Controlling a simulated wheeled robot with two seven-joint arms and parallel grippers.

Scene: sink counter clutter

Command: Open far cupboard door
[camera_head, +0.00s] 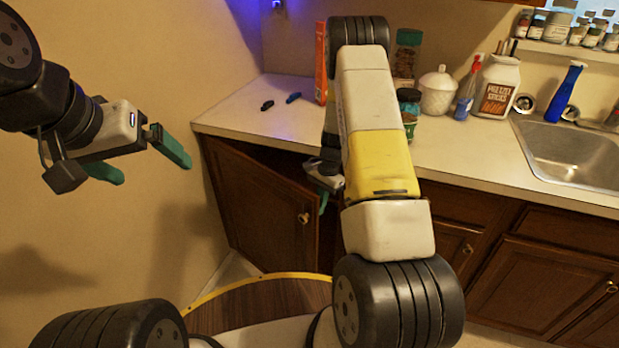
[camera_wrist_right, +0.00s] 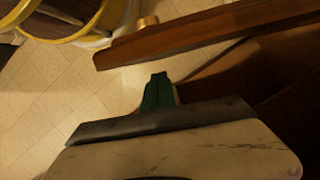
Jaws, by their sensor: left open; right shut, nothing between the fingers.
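The far cupboard door (camera_head: 255,205) is the dark wooden door at the left end of the counter. It stands ajar, with a dark gap between its top edge and the cabinet. Its round knob (camera_head: 303,218) is near the free edge. In the right wrist view the door (camera_wrist_right: 205,38) shows edge-on, with the brass knob (camera_wrist_right: 148,21) beyond it. My right gripper (camera_head: 323,203) is shut and empty beside the free edge; its green fingers (camera_wrist_right: 158,91) are on the inner side of the door. Contact is unclear. My left gripper (camera_head: 138,160) is open and empty, left of the cupboard.
The counter (camera_head: 240,122) above holds an orange box (camera_head: 321,62), jars, a white canister (camera_head: 497,88) and bottles near a sink (camera_head: 575,155). More closed cupboard doors (camera_head: 535,285) lie to the right. My right arm hides part of the cabinet front.

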